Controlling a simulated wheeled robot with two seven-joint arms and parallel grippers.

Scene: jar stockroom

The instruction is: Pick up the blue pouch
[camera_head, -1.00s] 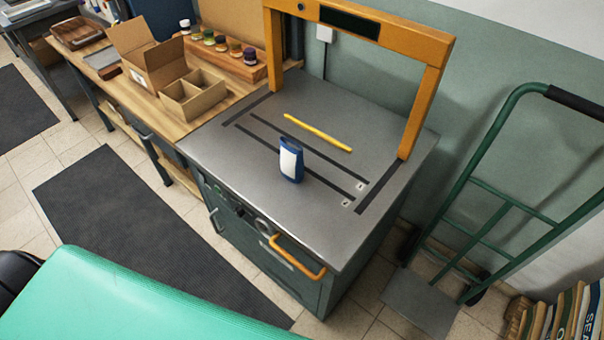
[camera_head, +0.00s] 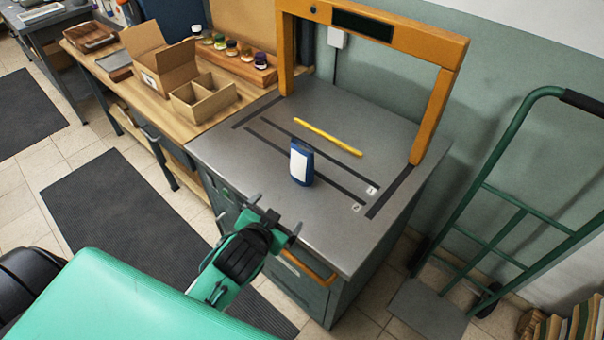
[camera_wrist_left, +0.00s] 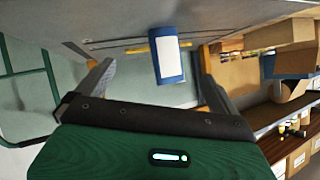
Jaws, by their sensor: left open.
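The blue pouch (camera_head: 301,163) with a white label stands upright on the grey metal top of the strapping machine (camera_head: 240,152), in front of a yellow stick (camera_head: 328,137). My left gripper (camera_head: 275,222) is at the machine's front edge, open and empty, a short way from the pouch. In the left wrist view the pouch (camera_wrist_left: 168,55) appears between the two spread fingers (camera_wrist_left: 152,80), beyond their tips and not visibly touched. My right gripper is not in view.
An orange arch (camera_head: 431,110) rises over the back of the machine top. A wooden bench with an open cardboard box (camera_head: 158,62), a divided carton (camera_head: 203,97) and a rack of small jars (camera_head: 238,62) adjoins at left. A green hand truck (camera_head: 500,195) stands at right.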

